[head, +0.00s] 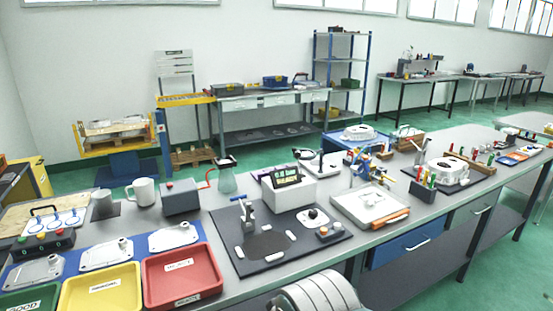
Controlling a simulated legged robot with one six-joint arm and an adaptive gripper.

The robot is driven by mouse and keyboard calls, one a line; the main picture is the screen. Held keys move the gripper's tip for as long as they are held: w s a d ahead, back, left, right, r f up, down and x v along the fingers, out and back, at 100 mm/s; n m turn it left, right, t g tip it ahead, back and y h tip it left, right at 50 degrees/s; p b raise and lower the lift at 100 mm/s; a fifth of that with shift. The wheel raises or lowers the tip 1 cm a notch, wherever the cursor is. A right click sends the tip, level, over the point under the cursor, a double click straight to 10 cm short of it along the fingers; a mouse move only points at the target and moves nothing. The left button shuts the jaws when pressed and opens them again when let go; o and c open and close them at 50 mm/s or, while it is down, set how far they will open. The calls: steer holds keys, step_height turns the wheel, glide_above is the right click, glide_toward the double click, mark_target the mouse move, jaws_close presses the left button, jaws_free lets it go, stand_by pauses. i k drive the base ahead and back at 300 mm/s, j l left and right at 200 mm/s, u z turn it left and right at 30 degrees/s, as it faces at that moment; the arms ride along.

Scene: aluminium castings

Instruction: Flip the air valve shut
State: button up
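I cannot tell for certain which part is the air valve. On the black base plate (290,262) stands a small grey fixture with a blue handle (245,197), which lies roughly level across its top. To its right on the plate is a white square plate with a dark round knob (313,217). Whether any of these is open or shut is too small to tell. My gripper is not in view.
Red (183,276) and yellow (102,290) trays stand at the front left, with grey castings (174,236) behind them. A ridged, pale rounded shape shows at bottom centre.

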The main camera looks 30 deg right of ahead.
mark_target(388, 178)
steer(key=l, duration=2.15)
steer(key=i+l, duration=0.1)
steer(key=l, duration=0.3)
steer(key=i+l, duration=0.1)
steer(key=l, duration=0.3)
steer(key=i+l, duration=0.1)
steer(key=l, duration=0.3)
steer(key=i+l, duration=0.1)
steer(key=l, duration=0.3)
steer(key=i+l, duration=0.1)
steer(key=l, duration=0.3)
steer(key=i+l, duration=0.15)
steer(key=i+j, duration=0.1)
steer(key=i, duration=0.2)
